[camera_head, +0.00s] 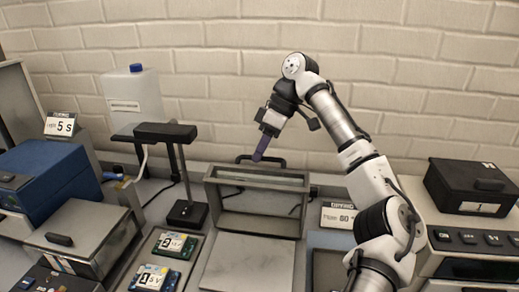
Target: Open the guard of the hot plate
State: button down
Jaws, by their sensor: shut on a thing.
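The guard (209,194) is a grey-framed, see-through box-like cover with a black handle (276,160) along its upper back edge. It stands at the back of a flat grey plate (245,265), which appears to be the hot plate's surface and lies uncovered in front of it. My gripper (259,156) comes down from above, its dark purple fingers shut on the handle. The fingers hide part of the handle, and the exact grip is small in this view.
A black-topped stand (166,132) and a jug with a blue cap (133,94) are left of the guard. A label sign (338,214) is close on its right. A black box (475,187) sits on equipment at far right. A blue box (48,177) is at far left. A brick wall is behind.

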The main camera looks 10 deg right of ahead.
jog(key=shift+w+d+f+g, duration=0.25)
jog(key=shift+w+f+g, duration=0.25)
jog(key=shift+w+f, duration=0.15)
jog(key=c, duration=1.5)
grip_release()
jog(key=shift+r, duration=0.2)
jog(key=shift+v, duration=3.7)
